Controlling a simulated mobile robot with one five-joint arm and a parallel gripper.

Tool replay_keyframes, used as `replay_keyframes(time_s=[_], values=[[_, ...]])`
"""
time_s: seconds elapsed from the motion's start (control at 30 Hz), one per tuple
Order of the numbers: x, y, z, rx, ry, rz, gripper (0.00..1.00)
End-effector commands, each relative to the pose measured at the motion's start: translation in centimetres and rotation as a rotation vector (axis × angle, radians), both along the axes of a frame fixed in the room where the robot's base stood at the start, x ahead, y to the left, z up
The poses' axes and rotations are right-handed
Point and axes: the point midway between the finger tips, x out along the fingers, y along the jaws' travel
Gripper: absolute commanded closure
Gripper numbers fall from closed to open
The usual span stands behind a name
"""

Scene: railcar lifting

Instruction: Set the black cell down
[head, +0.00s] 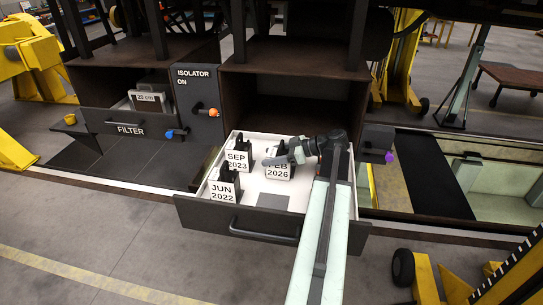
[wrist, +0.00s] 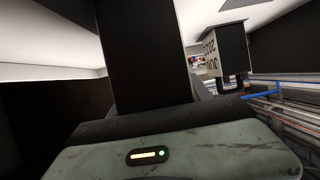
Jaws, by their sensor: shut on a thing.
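A black cell labelled FEB 2026 (head: 278,173) is in the back right part of the open white-lined drawer (head: 270,222). My gripper (head: 274,158) is shut on this cell near its top, and my arm comes in from the front right. The gripper partly covers the label. I cannot tell whether the cell's base touches the drawer floor. In the wrist view the black cell (wrist: 145,55) fills the upper middle. Black cells labelled SEP 2023 (head: 237,158) and JUN 2022 (head: 223,190) stand at the drawer's left; the latter also shows in the wrist view (wrist: 225,55).
A dark grey patch (head: 272,201) lies bare on the drawer floor near the front. A purple-tipped knob (head: 388,157) is at the right.

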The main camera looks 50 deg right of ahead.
Motion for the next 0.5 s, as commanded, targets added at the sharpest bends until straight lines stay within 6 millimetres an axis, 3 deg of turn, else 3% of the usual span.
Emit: replay_keyframes(time_s=[0.17,0.2,0.27,0.5], values=[[0.05,0.04,-0.13,0.002,-0.002,0.001,1.00],[0.03,0.03,-0.26,0.000,0.000,0.001,0.41],[0.04,0.04,-0.16,0.000,0.000,0.001,0.24],[0.06,0.07,-0.16,0.000,0.000,0.001,0.22]])
